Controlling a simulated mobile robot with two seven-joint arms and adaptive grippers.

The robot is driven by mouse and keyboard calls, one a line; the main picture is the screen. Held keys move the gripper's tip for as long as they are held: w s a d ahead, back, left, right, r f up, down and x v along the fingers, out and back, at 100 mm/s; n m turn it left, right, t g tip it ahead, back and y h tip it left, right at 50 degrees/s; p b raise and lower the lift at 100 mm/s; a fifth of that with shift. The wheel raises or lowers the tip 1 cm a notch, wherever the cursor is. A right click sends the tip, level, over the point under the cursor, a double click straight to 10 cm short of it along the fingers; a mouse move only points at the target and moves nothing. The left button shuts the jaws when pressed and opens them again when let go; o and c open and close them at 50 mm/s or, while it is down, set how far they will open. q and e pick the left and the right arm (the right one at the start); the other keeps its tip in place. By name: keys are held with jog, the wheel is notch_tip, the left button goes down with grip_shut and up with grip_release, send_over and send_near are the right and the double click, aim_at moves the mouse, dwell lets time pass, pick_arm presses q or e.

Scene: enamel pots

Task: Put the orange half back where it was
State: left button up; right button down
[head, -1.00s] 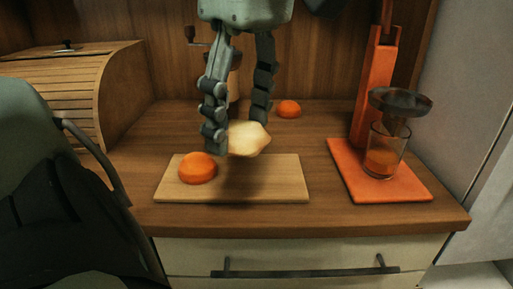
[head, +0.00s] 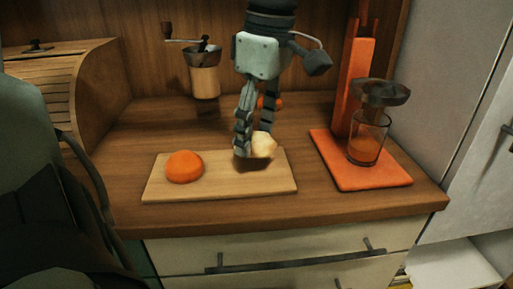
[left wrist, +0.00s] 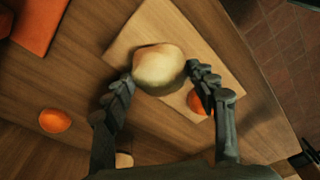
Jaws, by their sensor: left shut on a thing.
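My left gripper (head: 254,146) points down over the right part of the wooden cutting board (head: 215,183), shut on a pale, cream-coloured rounded piece (head: 264,145). In the left wrist view the pale piece (left wrist: 160,68) sits between the two fingertips, with the board (left wrist: 150,30) behind it. A dark shadow lies close under it; I cannot tell whether it touches the board. An orange half (head: 184,166) lies dome up on the board's left part, partly behind a finger in the left wrist view (left wrist: 196,103). My right gripper is not in view.
An orange press (head: 360,165) with a glass stands to the right. A coffee grinder (head: 204,75) stands at the back. Another orange piece (left wrist: 55,120) lies behind the board, mostly hidden by my fingers in the head view. A roll-top bread box (head: 60,85) is at the left.

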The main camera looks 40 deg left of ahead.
aim_at(256, 149)
pick_arm(q)
notch_tip(256, 149, down, 4)
jog(key=shift+r, duration=0.2)
jog(key=shift+w+f, duration=0.1)
jog(key=shift+f, duration=0.15)
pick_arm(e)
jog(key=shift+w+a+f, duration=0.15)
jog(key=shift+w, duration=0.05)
pick_arm(q)
jog(key=shift+f, duration=0.15)
jog(key=o, duration=1.3)
jog(key=shift+c, duration=0.2)
jog(key=shift+r, duration=0.25)
jog(key=r, duration=0.7)
jog(key=d+r, duration=0.1)
jog(key=r, duration=0.2)
jog(key=shift+w+d+r+p, duration=0.1)
jog(key=shift+w+r+p, duration=0.2)
jog(key=shift+r, duration=0.1)
jog(key=shift+s+r, duration=0.1)
jog(key=shift+r, duration=0.35)
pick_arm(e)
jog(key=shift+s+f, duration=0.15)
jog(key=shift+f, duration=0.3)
